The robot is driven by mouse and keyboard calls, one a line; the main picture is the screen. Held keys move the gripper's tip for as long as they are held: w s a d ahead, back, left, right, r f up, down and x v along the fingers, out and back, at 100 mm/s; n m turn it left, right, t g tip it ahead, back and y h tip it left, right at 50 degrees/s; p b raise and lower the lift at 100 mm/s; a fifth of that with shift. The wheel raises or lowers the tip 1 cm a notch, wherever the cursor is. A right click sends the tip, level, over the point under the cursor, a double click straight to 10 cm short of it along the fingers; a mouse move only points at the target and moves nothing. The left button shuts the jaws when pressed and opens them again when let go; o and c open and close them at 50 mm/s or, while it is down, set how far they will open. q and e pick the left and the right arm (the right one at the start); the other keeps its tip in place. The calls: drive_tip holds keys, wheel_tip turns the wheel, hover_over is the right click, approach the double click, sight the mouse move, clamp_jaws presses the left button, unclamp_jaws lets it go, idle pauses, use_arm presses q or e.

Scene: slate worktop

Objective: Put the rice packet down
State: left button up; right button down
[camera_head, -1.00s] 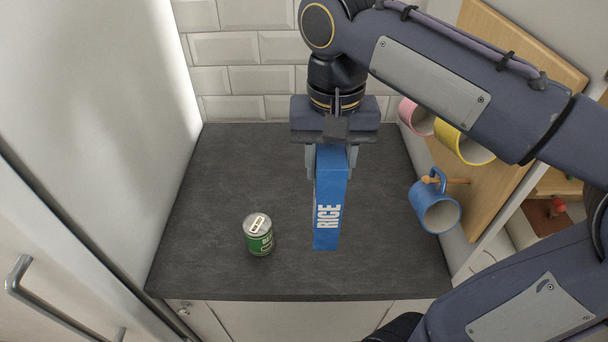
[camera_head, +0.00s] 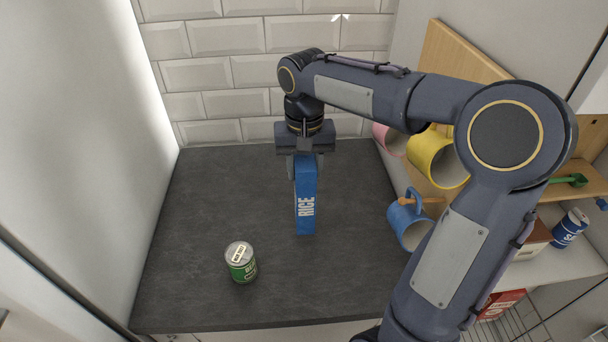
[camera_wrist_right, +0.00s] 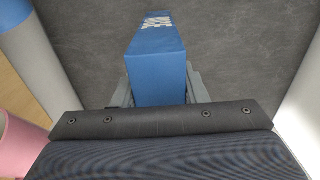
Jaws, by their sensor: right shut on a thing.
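The rice packet (camera_head: 306,205) is a tall blue box with white lettering, standing upright over the slate worktop (camera_head: 200,200). My right gripper (camera_head: 305,165) comes from above and is shut on its upper part. In the right wrist view the packet (camera_wrist_right: 155,75) sits between the two grey fingers of the gripper (camera_wrist_right: 158,88). I cannot tell for sure whether its base touches the worktop. My left gripper is not in view.
A green can (camera_head: 241,262) stands on the worktop, front left of the packet. Blue (camera_head: 408,226), yellow (camera_head: 436,160) and pink (camera_head: 390,139) mugs hang at the right. A tiled wall (camera_head: 230,70) closes the back. The worktop's left side is clear.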

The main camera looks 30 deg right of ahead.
drive_tip(key=shift+w+d+f, duration=0.25)
drive_tip(key=shift+w+f, duration=0.15)
drive_tip(key=shift+f, duration=0.15)
wheel_tip(320, 180, down, 3)
drive_tip(key=shift+w+f, duration=0.1)
drive_tip(key=shift+f, duration=0.1)
drive_tip(key=shift+f, duration=0.2)
drive_tip(key=c, duration=0.9)
unclamp_jaws()
drive_tip(key=shift+o, duration=0.2)
drive_tip(key=shift+r, duration=0.1)
